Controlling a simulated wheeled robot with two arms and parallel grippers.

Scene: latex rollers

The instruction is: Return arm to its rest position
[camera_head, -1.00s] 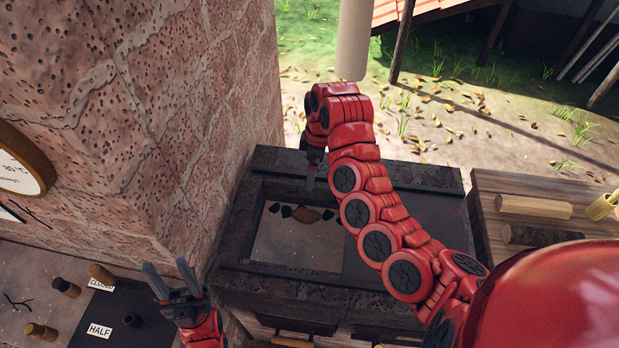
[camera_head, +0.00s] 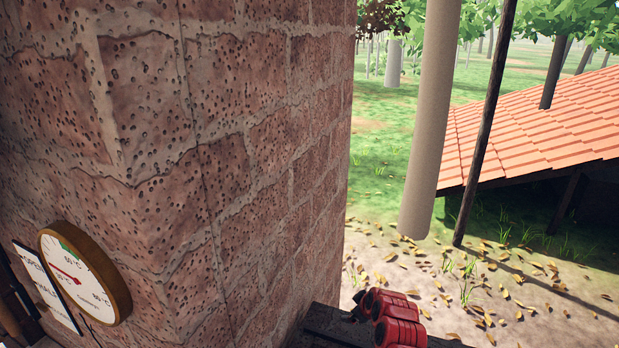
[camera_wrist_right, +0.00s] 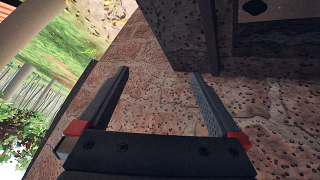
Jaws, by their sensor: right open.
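My right gripper (camera_head: 360,301) shows only as a small dark part beside the red segments of my right arm (camera_head: 395,318), at the bottom edge of the head view. In the right wrist view my right gripper (camera_wrist_right: 160,74) has its two dark fingers spread apart, with nothing between them. It hangs before the brick wall (camera_wrist_right: 155,110). The rest of my right arm is cut off below the head view. My left gripper is out of the frames.
A large brick wall (camera_head: 200,160) fills the left of the head view. A round temperature gauge (camera_head: 86,273) is at lower left. A dark stone-like block (camera_head: 328,329) lies under my arm. A post (camera_head: 430,120) and tiled roof (camera_head: 545,130) stand outside.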

